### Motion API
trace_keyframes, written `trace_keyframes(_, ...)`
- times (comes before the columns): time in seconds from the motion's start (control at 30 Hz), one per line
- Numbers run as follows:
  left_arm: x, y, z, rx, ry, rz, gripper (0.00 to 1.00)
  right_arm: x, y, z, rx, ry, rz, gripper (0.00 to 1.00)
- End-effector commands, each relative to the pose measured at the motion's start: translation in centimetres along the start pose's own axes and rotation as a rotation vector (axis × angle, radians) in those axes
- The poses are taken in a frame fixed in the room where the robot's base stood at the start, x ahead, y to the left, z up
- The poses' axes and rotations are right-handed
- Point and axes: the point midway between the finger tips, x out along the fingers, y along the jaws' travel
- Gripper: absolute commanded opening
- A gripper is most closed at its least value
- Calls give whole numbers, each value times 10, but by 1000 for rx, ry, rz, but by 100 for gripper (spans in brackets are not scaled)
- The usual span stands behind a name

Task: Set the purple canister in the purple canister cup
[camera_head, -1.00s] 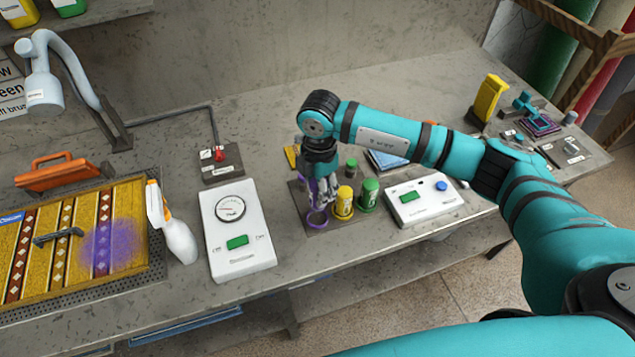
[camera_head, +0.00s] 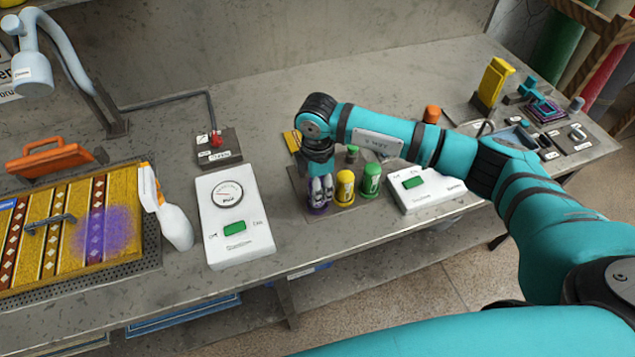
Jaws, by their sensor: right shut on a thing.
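My right gripper (camera_head: 320,197) points down at the left end of a small dark rack (camera_head: 299,187). It is shut on the purple canister (camera_head: 318,209), of which only bits of purple show low around the fingers. The purple canister cup is at this same spot on the rack and is mostly hidden by the fingers. I cannot tell canister from cup clearly, nor whether the canister rests on the bottom. A yellow canister (camera_head: 345,186) and a green canister (camera_head: 370,180) stand beside it to the right. My left gripper is not in view.

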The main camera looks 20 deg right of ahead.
Motion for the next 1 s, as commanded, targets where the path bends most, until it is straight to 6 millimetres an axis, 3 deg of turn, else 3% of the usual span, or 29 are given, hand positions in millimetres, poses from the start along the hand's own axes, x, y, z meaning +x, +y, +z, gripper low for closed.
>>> trace_keyframes(1.0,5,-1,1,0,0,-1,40,6,0,0,-1,0,0,10)
